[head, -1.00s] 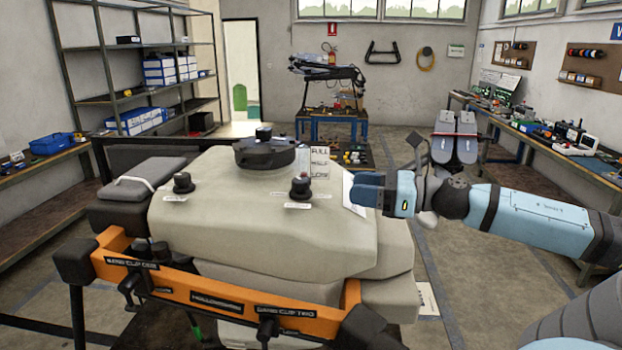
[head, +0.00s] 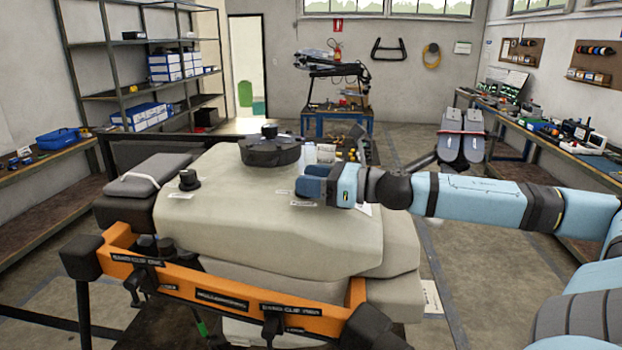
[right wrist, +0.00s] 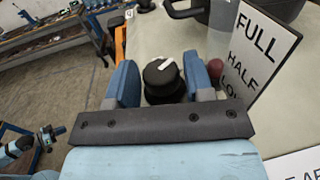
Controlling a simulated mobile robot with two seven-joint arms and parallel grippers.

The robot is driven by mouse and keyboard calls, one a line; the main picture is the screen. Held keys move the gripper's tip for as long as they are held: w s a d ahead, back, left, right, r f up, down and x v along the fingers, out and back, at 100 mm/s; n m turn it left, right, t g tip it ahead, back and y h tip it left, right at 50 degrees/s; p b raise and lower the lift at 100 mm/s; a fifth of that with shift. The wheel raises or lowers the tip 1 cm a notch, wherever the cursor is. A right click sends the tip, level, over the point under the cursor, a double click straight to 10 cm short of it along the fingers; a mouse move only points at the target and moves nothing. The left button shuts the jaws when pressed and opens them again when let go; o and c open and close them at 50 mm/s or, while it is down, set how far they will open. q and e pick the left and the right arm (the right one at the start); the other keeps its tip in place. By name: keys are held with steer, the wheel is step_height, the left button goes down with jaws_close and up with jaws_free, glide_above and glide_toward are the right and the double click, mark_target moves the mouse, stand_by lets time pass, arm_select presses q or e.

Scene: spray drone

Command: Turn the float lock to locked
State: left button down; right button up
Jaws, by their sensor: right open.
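A black round knob (right wrist: 160,80) with a white pointer mark stands on the pale tank top (head: 330,225). In the right wrist view it sits between the two blue fingers of my right gripper (right wrist: 161,66). The fingers are open, one on each side; I cannot tell whether they touch it. In the head view my right gripper (head: 312,185) is over the tank's right part and hides this knob. A second black knob (head: 188,180) stands further left on the tank. The labels by the knobs are too small to read, so I cannot tell which is the float lock. My left gripper is out of view.
A large black cap (head: 270,150) sits at the back of the tank. A sign (right wrist: 255,55) reading FULL, HALF, LOW stands close beside the right gripper. An orange bar (head: 220,290) runs along the front. Dark folded pads (head: 462,142) stick up at the right.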

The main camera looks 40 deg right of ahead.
steer(key=shift+w, duration=0.1)
steer(key=c, duration=0.7)
